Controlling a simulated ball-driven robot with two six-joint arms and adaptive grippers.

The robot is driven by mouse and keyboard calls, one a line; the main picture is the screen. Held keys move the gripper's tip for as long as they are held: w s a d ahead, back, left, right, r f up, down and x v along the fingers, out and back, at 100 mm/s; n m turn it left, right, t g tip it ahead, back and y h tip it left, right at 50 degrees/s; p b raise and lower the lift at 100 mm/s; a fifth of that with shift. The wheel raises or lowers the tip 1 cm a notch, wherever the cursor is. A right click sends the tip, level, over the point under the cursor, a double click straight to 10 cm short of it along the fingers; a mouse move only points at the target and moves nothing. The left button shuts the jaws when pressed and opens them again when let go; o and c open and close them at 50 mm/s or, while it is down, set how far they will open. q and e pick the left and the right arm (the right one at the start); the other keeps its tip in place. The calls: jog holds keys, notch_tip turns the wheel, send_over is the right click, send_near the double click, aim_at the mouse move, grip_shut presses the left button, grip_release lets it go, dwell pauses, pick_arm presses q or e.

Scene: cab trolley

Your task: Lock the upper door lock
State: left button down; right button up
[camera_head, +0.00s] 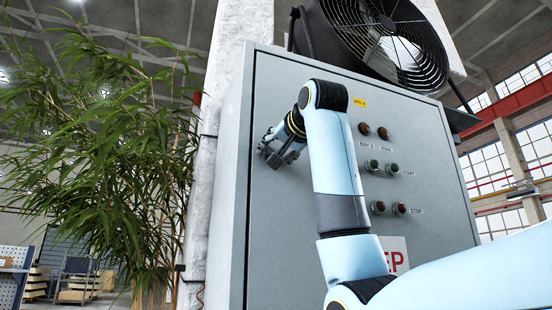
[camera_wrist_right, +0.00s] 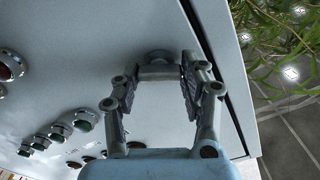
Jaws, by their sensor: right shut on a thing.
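The grey cabinet door (camera_head: 300,235) fills the middle of the head view. The upper door lock (camera_wrist_right: 158,57) shows in the right wrist view as a small round grey fitting with a grey bar, near the door's edge. In the head view my right gripper (camera_head: 272,150) is at the upper left of the door and mostly covers the lock. In the right wrist view the fingers of my right gripper (camera_wrist_right: 157,82) stand on either side of the lock's bar, shut on it. The lock's exact turn angle is hard to tell. My left gripper is not in view.
Lamps and push buttons (camera_head: 384,167) sit on the door right of my arm. A large fan (camera_head: 385,45) stands on top of the cabinet. A leafy plant (camera_head: 95,165) and a pale column (camera_head: 205,190) are at the left.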

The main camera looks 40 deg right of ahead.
jog(key=m+b, duration=0.3)
jog(key=m, duration=0.3)
jog(key=m+b, duration=0.4)
jog(key=m, duration=0.2)
jog(key=shift+d+f, duration=0.1)
jog(key=shift+f, duration=0.1)
jog(key=shift+b, duration=0.3)
jog(key=o, duration=1.2)
jog(key=v, duration=1.2)
jog(key=shift+s, duration=0.1)
